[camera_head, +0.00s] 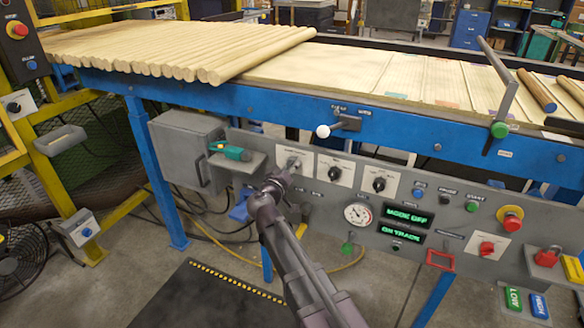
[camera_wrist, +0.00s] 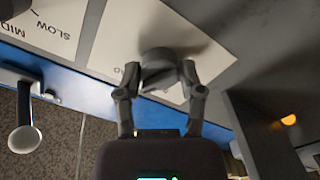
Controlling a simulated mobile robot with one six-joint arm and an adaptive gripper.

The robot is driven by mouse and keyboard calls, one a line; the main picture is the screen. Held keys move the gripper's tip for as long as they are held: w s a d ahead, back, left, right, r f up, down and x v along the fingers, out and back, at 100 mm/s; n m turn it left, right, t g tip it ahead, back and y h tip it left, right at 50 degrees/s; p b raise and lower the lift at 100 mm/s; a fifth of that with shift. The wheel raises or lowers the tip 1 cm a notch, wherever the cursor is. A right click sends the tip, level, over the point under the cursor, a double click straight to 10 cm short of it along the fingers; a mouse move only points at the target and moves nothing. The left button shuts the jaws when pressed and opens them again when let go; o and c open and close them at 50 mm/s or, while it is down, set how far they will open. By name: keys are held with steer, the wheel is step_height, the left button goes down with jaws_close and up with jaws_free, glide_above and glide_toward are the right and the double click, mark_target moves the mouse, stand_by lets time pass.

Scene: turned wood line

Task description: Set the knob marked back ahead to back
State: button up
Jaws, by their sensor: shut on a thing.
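The knob (camera_wrist: 157,58) is round and grey, on a white label plate (camera_wrist: 122,32) with mostly hidden lettering. In the wrist view my gripper (camera_wrist: 160,78) is shut on this knob, one finger on each side. In the head view my gripper (camera_head: 279,177) is at the leftmost of three white knob plates (camera_head: 296,153) on the grey control panel. The wording there is too small to read, and I cannot tell which way the knob points.
Two more dark knobs, the middle one (camera_head: 335,173) and the right one (camera_head: 379,184), sit to the right. A green and black tool (camera_head: 230,151) lies on a small shelf to the left. A white ball lever (camera_head: 323,131) sticks out above the panel.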

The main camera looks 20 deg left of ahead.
steer(key=shift+n, duration=0.4)
steer(key=n, duration=0.5)
steer(key=shift+n, duration=0.3)
steer(key=n, duration=0.5)
steer(key=shift+r, duration=0.15)
steer(key=shift+n, duration=0.3)
steer(key=o, duration=1.2)
steer(key=shift+c, duration=0.2)
steer(key=shift+s, duration=0.15)
steer(key=s, duration=1.1)
steer(key=shift+s+a, duration=0.35)
steer(key=shift+a, duration=0.1)
steer(key=shift+d, duration=0.1)
